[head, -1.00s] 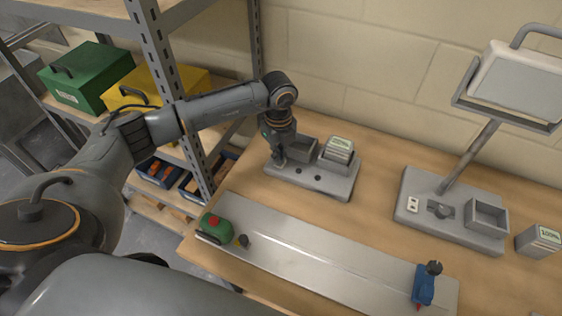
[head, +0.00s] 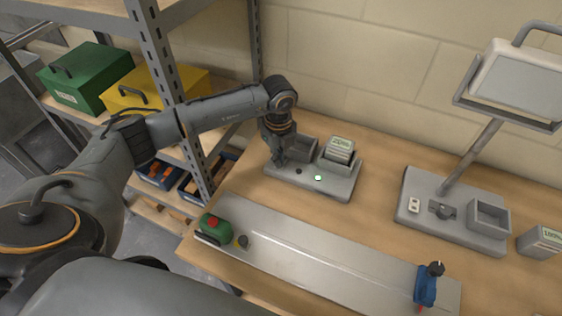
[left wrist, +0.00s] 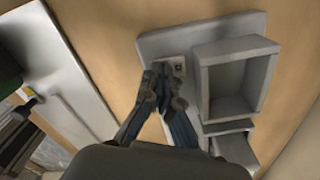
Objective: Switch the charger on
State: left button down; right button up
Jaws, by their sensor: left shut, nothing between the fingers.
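The charger (head: 342,189) is a grey base on the wooden bench with two bays. My left gripper (head: 278,160) is shut and empty, pointing down at the charger's left end. In the left wrist view its fingertips (left wrist: 164,82) are just by a small pale switch (left wrist: 175,64), partly covering it; I cannot tell whether they touch. My right gripper is out of view.
A metal plate (head: 310,255) lies in front, with a green part with a red button (head: 214,228) and a blue clamp (head: 425,285). A lamp on a grey base (head: 420,208) stands right, beside another battery (head: 541,242). Shelving (head: 166,80) rises at left.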

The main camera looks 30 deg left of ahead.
pick_arm(q)
jog(key=shift+r+p, duration=2.3)
jog(key=shift+r, duration=1.2)
jog(key=shift+f, duration=0.1)
